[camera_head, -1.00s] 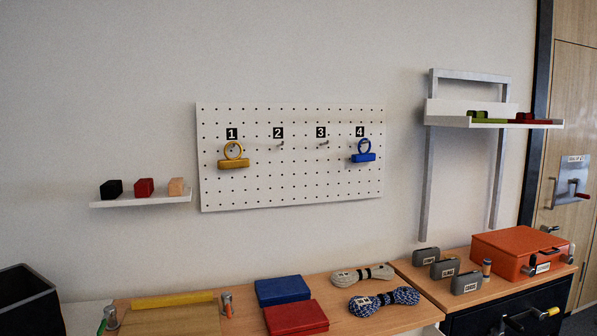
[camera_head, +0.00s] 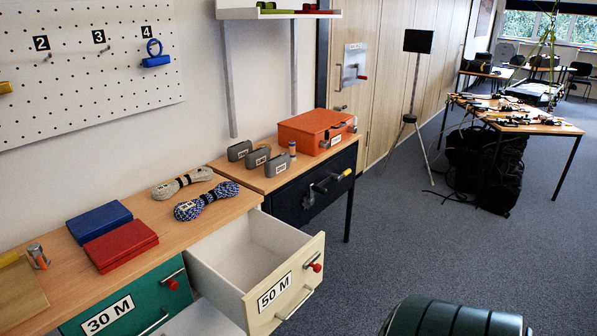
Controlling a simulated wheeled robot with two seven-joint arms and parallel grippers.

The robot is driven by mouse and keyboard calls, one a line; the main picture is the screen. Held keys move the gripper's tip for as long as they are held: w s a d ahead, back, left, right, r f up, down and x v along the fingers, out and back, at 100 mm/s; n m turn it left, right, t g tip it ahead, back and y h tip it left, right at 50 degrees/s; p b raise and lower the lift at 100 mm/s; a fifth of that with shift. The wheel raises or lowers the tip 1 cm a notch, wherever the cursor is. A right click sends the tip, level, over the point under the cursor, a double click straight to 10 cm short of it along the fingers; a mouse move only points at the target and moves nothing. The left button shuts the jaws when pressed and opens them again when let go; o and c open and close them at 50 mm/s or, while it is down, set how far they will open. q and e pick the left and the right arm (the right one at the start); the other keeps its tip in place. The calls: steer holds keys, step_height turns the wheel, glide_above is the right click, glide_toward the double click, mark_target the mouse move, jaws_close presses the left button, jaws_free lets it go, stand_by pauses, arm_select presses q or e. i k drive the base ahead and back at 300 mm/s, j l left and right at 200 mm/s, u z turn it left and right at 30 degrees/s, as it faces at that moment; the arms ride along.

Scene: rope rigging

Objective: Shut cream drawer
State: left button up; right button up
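The cream drawer (camera_head: 262,296) with the "50 M" label is pulled well out from under the wooden bench. Its inside looks empty where I can see it. Its front carries a red knob (camera_head: 316,267) and a metal bar handle (camera_head: 295,304). Neither of my grippers shows in the head view.
A green drawer front (camera_head: 130,307) labelled "30 M" is left of the cream drawer. Rope coils (camera_head: 206,201), blue and red cases (camera_head: 121,246) and an orange box (camera_head: 315,131) sit on the bench tops. A dark green rounded object (camera_head: 450,318) is at bottom right. Carpet (camera_head: 390,235) is clear.

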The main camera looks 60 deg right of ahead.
mark_target(251, 269)
steer(key=z, duration=1.75)
